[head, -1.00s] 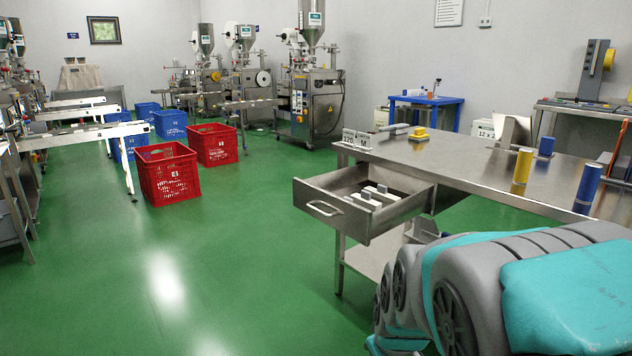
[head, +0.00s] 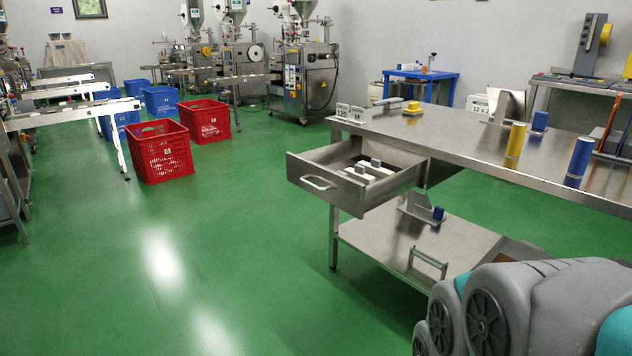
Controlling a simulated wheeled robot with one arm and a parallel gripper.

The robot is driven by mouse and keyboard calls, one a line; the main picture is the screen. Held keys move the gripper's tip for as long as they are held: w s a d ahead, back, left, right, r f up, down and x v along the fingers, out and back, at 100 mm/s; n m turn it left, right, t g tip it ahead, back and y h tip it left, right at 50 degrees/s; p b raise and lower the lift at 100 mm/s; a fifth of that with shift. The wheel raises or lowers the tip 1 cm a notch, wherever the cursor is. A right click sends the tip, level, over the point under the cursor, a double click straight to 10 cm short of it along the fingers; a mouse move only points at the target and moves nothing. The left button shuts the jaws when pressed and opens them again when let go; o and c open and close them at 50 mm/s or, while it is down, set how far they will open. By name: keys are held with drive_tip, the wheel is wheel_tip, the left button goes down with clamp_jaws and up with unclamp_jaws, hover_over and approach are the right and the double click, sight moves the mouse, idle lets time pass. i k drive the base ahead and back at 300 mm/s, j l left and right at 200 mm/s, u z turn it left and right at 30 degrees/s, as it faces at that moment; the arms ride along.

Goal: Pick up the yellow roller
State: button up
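The yellow roller (head: 515,145) is a cylinder standing upright on the steel table (head: 470,142), toward its right part. A blue roller (head: 579,157) of similar shape stands to its right, apart from it. A small blue block (head: 540,121) is behind the yellow roller. My folded arm fills the lower right corner, below and in front of the table. My gripper does not show.
An open drawer (head: 345,195) juts out from the table's left end, with white pieces inside. A lower shelf (head: 385,245) holds metal parts. Red crates (head: 160,160) and blue crates stand on the left. Green floor (head: 200,270) is clear in front.

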sight(519, 129)
drive_tip(key=i+l, duration=0.15)
drive_tip(key=l, duration=0.2)
drive_tip(key=i+l, duration=0.1)
drive_tip(key=l, duration=0.25)
drive_tip(key=i+l, duration=0.15)
drive_tip(key=l, duration=0.2)
drive_tip(key=i+l, duration=0.15)
drive_tip(key=l, duration=0.2)
drive_tip(key=i+j+u, duration=0.2)
drive_tip(key=k+l+z, duration=0.15)
drive_tip(key=k+l, duration=0.05)
